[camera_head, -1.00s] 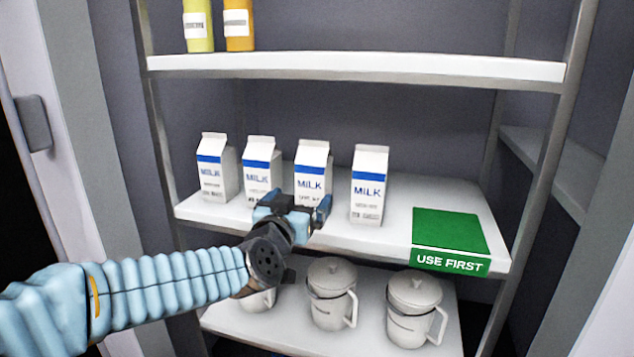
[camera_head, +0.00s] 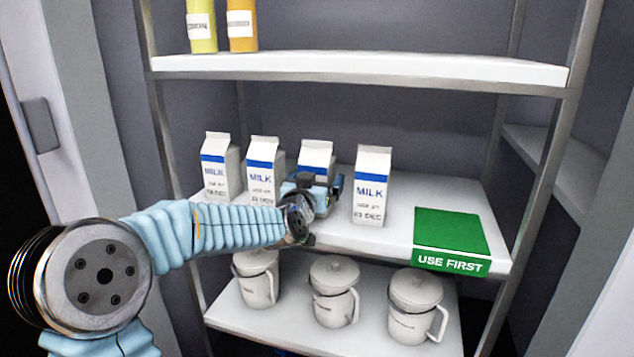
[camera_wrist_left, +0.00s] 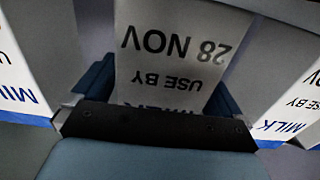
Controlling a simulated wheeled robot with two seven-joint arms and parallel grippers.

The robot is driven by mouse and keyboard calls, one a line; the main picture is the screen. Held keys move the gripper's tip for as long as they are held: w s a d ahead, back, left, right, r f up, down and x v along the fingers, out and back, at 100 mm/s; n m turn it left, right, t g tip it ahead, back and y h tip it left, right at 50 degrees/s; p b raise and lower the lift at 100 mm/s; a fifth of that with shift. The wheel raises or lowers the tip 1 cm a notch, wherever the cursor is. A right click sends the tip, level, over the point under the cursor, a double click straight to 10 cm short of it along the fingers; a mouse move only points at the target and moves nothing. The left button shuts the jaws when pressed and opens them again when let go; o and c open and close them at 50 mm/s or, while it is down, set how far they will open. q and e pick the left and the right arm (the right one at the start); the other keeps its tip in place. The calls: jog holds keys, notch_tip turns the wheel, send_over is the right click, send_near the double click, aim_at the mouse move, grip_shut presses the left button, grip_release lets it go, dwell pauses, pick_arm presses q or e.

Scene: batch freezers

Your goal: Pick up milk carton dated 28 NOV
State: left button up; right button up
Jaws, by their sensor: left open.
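Several white milk cartons with blue bands stand upright in a row on the middle shelf. The third from the left (camera_head: 316,156) is partly hidden behind my left gripper (camera_head: 318,190). In the left wrist view a carton face (camera_wrist_left: 175,55), upside down, reads USE BY 28 NOV; it stands directly in front of the open left gripper (camera_wrist_left: 155,100), between its fingers. I cannot tell whether the fingers touch it. The rightmost carton (camera_head: 371,190) reads about 03 DEC. The two left cartons (camera_head: 216,165) (camera_head: 262,168) have dates too small to read surely. My right gripper is not in view.
A green USE FIRST mat (camera_head: 450,232) lies at the right of the middle shelf (camera_head: 395,235). Several lidded jugs (camera_head: 333,290) stand on the lower shelf. Yellow and orange bottles (camera_head: 242,25) stand on the upper shelf. Neighbouring cartons stand close on both sides.

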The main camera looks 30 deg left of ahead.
pick_arm(q)
jog(key=c, duration=1.4)
jog(key=shift+r, duration=0.1)
